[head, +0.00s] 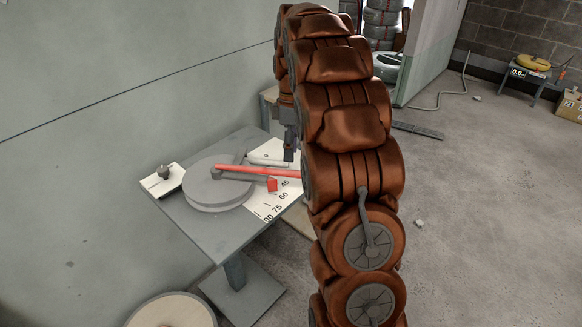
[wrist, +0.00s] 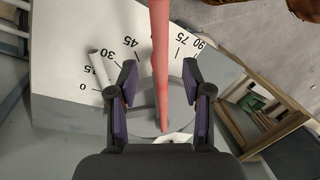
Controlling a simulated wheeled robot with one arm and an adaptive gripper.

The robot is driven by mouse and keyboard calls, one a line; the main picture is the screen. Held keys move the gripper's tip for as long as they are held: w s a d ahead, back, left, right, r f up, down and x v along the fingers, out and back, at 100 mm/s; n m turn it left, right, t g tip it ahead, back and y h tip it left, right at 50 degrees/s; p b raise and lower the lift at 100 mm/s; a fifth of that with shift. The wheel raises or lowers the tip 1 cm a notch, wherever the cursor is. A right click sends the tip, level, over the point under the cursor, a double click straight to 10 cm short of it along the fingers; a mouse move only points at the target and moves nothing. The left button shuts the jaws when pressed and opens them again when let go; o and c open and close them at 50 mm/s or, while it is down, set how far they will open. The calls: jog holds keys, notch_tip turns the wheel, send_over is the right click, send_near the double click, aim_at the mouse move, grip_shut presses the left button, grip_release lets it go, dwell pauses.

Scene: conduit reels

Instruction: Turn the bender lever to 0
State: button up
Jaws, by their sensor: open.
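The bender is a grey round disc (head: 218,182) on a grey table, with a white angle scale (head: 262,207) beside it. Its red lever (head: 240,170) reaches from the disc out over the scale and carries a red block (head: 272,185). In the wrist view the lever (wrist: 160,60) crosses the scale between the 45 and 75 marks; the 0 mark is at far left. My gripper (wrist: 160,78) is open, its two fingers on either side of the lever in that picture, without visible contact. In the head view my arm hides part of the scale and the lever's outer end.
A small plate with a knob (head: 163,175) sits at the table's left. A wall stands close behind the table. A stool with a yellow coil (head: 533,62) is far right; open floor lies right.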

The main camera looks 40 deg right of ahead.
jog(key=shift+s+a+f, duration=0.15)
jog(key=shift+f, duration=0.8)
jog(key=shift+s+a+f, duration=0.1)
jog(key=shift+a+f, duration=0.05)
jog(key=shift+f, duration=0.8)
jog(key=shift+s+a+f, duration=0.15)
jog(key=shift+f, duration=0.8)
jog(key=shift+c, duration=0.4)
grip_shut()
jog(key=shift+d, duration=0.25)
jog(key=shift+w+a, duration=0.1)
